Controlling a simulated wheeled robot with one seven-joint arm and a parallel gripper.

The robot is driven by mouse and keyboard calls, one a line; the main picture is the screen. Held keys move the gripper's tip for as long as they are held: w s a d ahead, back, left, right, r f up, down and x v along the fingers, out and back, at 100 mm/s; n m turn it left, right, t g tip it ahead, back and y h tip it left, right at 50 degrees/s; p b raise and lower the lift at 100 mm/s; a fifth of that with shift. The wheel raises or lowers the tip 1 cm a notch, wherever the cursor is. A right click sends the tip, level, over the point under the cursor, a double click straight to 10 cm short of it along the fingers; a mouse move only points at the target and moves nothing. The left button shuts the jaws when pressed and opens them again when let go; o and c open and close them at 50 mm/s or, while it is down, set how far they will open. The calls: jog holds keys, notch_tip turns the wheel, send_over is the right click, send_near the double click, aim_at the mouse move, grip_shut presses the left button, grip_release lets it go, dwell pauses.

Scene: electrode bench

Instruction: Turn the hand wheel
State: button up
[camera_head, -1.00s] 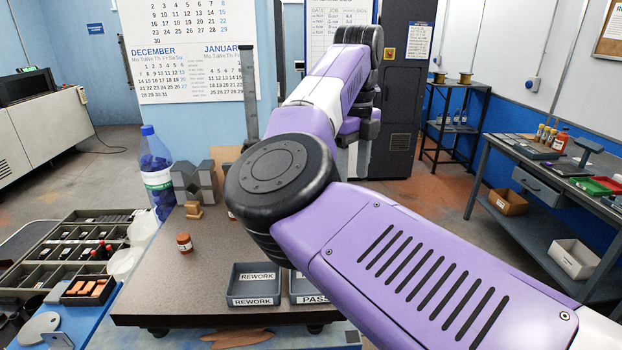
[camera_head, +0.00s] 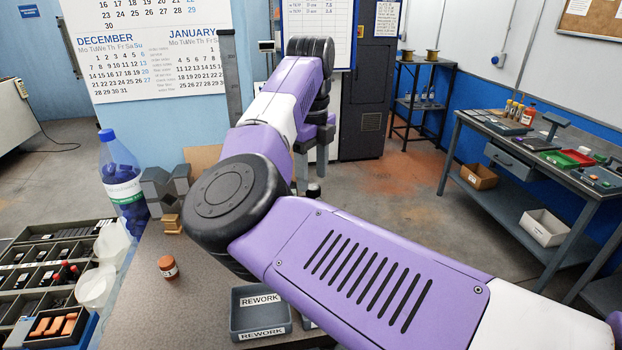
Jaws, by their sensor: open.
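No hand wheel can be made out in the head view; my arm covers much of the bench's middle and right. My gripper (camera_head: 314,153) is at the far end of the arm, beyond the bench, partly hidden by the purple wrist. Its dark fingers appear apart, with nothing seen between them. A small black knob-like tip (camera_head: 313,190) shows just below the gripper; I cannot tell what it belongs to. The speckled bench top (camera_head: 190,300) lies in front, left of the arm.
A REWORK tray (camera_head: 261,312) sits near the arm. A parts organiser (camera_head: 40,262) is left. A side bench (camera_head: 520,150) stands right, with open floor before it.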

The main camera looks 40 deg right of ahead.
jog(key=shift+f, duration=1.35)
grip_shut()
